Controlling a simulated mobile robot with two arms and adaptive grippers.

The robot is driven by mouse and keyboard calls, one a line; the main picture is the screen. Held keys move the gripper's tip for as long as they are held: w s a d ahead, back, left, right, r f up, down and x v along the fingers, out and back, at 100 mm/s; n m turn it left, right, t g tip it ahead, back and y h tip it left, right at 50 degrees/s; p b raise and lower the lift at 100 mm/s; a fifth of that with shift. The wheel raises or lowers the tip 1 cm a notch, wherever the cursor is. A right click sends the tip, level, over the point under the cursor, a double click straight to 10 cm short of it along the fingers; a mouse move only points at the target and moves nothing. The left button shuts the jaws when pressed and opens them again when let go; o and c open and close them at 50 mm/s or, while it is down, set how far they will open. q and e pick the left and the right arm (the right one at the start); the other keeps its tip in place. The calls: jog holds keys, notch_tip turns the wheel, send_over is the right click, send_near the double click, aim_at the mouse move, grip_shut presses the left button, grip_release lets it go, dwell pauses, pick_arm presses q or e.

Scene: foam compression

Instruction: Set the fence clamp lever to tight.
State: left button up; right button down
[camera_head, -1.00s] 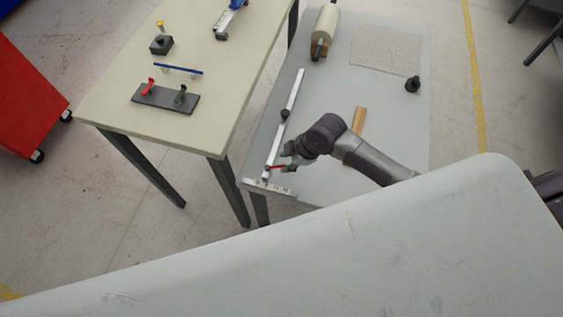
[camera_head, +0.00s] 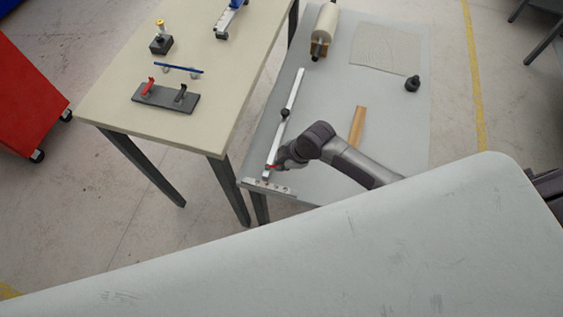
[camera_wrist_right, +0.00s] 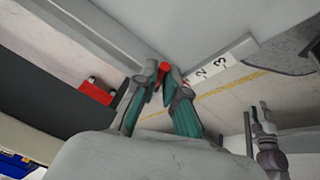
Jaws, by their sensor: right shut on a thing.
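The fence (camera_head: 293,95) is a long white bar lying along the left side of the grey table. Its red clamp lever (camera_head: 270,168) is at the near end, by the scale plate (camera_head: 265,187). My right gripper (camera_head: 279,164) is at that lever and shut on it, hiding most of it in the head view. In the right wrist view the red lever (camera_wrist_right: 164,66) shows between the fingertips of my right gripper (camera_wrist_right: 161,82). The scale plate also shows there (camera_wrist_right: 222,66), with printed numbers.
A dark knob (camera_head: 284,113) stands at the fence's middle. A wooden strip (camera_head: 357,124) lies close behind my right arm. A roller (camera_head: 324,28), a textured sheet (camera_head: 386,48) and a black knob (camera_head: 412,84) are farther back. A beige table (camera_head: 110,98) stands to the left.

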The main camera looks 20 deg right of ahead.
jog(key=m+p, duration=0.1)
jog(key=p, duration=0.1)
jog(key=s+m+p, duration=0.1)
jog(key=shift+a+r+t+h+p, duration=0.25)
jog(key=shift+r+t+h+p, duration=0.05)
jog(key=shift+p, duration=0.1)
jog(key=shift+a+f+m+p, duration=0.1)
jog(key=shift+f+m+p, duration=0.25)
jog(key=shift+m, duration=0.35)
jog(key=c, duration=1.2)
grip_release()
jog(key=shift+s, duration=0.1)
jog(key=shift+c, duration=0.2)
jog(key=v, duration=1.2)
jog(key=shift+s+a, duration=0.15)
